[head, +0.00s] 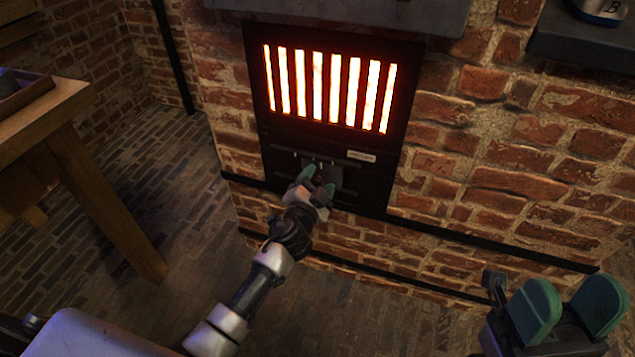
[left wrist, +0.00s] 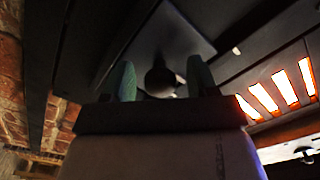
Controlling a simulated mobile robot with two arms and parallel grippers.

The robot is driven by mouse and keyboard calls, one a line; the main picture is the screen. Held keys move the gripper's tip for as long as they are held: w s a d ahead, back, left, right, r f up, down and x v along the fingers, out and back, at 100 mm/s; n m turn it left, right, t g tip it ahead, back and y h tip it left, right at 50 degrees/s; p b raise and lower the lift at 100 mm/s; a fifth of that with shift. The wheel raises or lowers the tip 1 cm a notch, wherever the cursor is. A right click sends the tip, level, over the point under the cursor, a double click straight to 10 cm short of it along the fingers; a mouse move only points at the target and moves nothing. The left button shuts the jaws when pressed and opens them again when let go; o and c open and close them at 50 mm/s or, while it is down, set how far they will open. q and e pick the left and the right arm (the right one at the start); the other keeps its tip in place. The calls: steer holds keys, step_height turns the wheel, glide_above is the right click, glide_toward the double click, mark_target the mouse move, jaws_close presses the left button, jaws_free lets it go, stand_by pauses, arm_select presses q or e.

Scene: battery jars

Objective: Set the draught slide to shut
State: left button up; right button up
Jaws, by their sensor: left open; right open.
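The draught slide is a dark plate (head: 329,177) low on the black furnace front, under the glowing grate; in the left wrist view the plate (left wrist: 190,25) fills the upper middle. A dark round knob (left wrist: 161,80) stands out from it. My left gripper (head: 319,183) is at the plate, and in the left wrist view its green fingers (left wrist: 160,82) are open on either side of the knob. I cannot tell whether they touch it. My right gripper (head: 571,306) is open and empty at the lower right, away from the furnace.
The glowing grate (head: 330,90) is just above the slide, with a small pale label (head: 361,156) below it. Brick wall (head: 480,150) surrounds the furnace front. A wooden table (head: 75,125) stands at the left. A dark ledge (head: 585,45) juts out at the upper right.

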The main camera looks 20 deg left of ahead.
mark_target(335, 177)
arm_select(q)
jaws_close()
steer(key=shift+d+f+b, duration=0.1)
steer(key=shift+d+b, duration=0.4)
steer(key=shift+d, duration=0.85)
steer(key=shift+s+d, duration=0.1)
steer(key=shift+d, duration=0.1)
steer(key=shift+c, duration=1.8)
jaws_free()
steer(key=o, duration=0.4)
steer(key=shift+d, duration=0.1)
steer(key=shift+c, duration=0.2)
